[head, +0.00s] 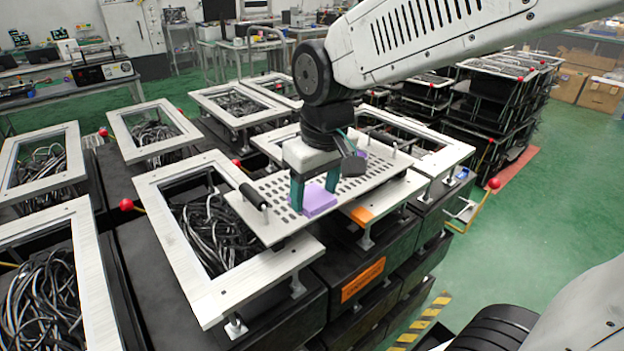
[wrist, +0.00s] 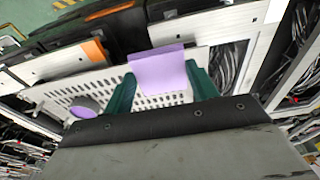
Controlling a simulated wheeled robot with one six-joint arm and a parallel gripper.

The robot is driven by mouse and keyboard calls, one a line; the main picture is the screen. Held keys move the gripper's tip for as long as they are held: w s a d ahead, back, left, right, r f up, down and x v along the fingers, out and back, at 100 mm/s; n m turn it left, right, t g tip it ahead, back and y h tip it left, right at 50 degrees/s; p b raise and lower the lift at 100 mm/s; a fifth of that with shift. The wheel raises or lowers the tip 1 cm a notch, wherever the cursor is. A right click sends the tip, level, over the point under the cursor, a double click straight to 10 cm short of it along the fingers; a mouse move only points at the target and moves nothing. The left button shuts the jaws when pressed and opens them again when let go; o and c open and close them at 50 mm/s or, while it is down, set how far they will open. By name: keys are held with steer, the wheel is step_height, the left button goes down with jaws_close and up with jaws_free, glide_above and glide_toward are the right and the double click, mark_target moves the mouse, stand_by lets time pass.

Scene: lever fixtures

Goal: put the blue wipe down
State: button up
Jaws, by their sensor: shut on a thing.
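The wipe (head: 318,201) looks lavender rather than blue, a flat folded piece between my gripper's teal fingers; it also shows in the wrist view (wrist: 158,72). My gripper (head: 314,204) is shut on it, pointing down over a perforated light-grey tray (head: 278,190). In the wrist view, the tray's slots (wrist: 165,99) show below the wipe. I cannot tell whether the wipe touches the tray. A round purple thing (wrist: 85,108) lies on the tray, apart from the wipe, mostly hidden by my wrist in the head view.
The tray has a black handle (head: 254,196) and lies across metal frames. Open frames with dark cables (head: 215,232) stand left and behind. Red-knobbed levers stick out, one at the right (head: 494,184). An orange patch (head: 362,215) marks a nearby frame.

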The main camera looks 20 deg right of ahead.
steer(key=shift+s+d+f, duration=0.35)
steer(key=shift+d+f, duration=0.15)
steer(key=shift+f, duration=0.15)
steer(key=shift+w+d+f, duration=0.15)
steer(key=shift+d+f, duration=0.05)
steer(key=shift+f, duration=0.05)
steer(key=w+d, duration=0.1)
steer(key=w, duration=0.4)
steer(key=w+d+f, duration=0.1)
steer(key=w, duration=0.4)
steer(key=w+d, duration=0.1)
steer(key=w, duration=0.4)
steer(key=shift+d+f, duration=0.2)
steer(key=shift+f, duration=1.8)
steer(key=shift+f, duration=0.1)
steer(key=o, duration=1)
